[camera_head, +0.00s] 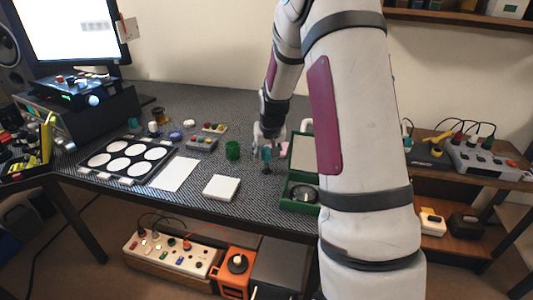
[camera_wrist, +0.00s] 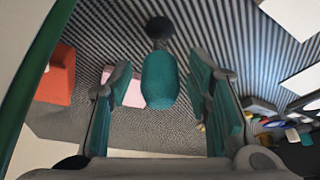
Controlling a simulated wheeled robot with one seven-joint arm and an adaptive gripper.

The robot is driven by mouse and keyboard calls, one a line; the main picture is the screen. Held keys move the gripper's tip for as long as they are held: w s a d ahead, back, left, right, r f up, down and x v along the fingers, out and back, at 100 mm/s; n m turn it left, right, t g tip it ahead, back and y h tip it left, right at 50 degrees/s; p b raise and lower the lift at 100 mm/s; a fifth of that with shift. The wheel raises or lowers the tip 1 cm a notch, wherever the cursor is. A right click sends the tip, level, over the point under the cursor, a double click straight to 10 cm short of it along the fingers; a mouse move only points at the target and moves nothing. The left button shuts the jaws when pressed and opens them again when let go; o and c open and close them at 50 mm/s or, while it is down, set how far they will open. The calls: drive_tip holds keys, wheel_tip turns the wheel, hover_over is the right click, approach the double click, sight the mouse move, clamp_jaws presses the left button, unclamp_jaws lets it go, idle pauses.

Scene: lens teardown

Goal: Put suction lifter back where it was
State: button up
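The suction lifter has a teal handle (camera_wrist: 160,80) and a dark round cup (camera_wrist: 160,27). In the wrist view it lies between the two fingers of my gripper (camera_wrist: 165,85), with a visible gap on each side. My gripper is open around the handle, not closed on it. In the head view the suction lifter (camera_head: 266,156) shows below my gripper (camera_head: 262,146), over the patterned table top near the green case. Whether its cup rests on the table is hard to tell.
A green open case (camera_head: 288,201) with a dark ring stands at right, partly behind my arm. A white block (camera_head: 221,187), white sheet (camera_head: 175,174), green cup (camera_head: 232,150) and tray of white discs (camera_head: 97,166) lie leftward. A pink piece (camera_head: 285,149) is close to my gripper.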

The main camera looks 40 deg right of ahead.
drive_tip(key=s+a+r+p, duration=0.1)
drive_tip(key=s+a+r, duration=0.2)
drive_tip(key=r, duration=0.3)
drive_tip(key=s+a+r+n, duration=0.1)
drive_tip(key=s+a+r, duration=0.2)
drive_tip(key=s+r, duration=0.15)
drive_tip(key=s+a+r+p, duration=0.1)
drive_tip(key=s+a+r, duration=0.1)
drive_tip(key=a+r, duration=0.35)
drive_tip(key=s+a+r+n, duration=0.1)
drive_tip(key=s+a, duration=0.3)
drive_tip(key=s, duration=0.5)
drive_tip(key=s+a+r+n+g+y, duration=0.1)
drive_tip(key=s+a, duration=0.3)
drive_tip(key=s, duration=0.6)
drive_tip(key=s+a+r+n+g+y, duration=0.1)
drive_tip(key=s+a+r+n, duration=0.1)
drive_tip(key=s+a, duration=0.3)
drive_tip(key=s, duration=0.4)
drive_tip(key=shift+s+r, duration=0.2)
drive_tip(key=shift+s, duration=0.05)
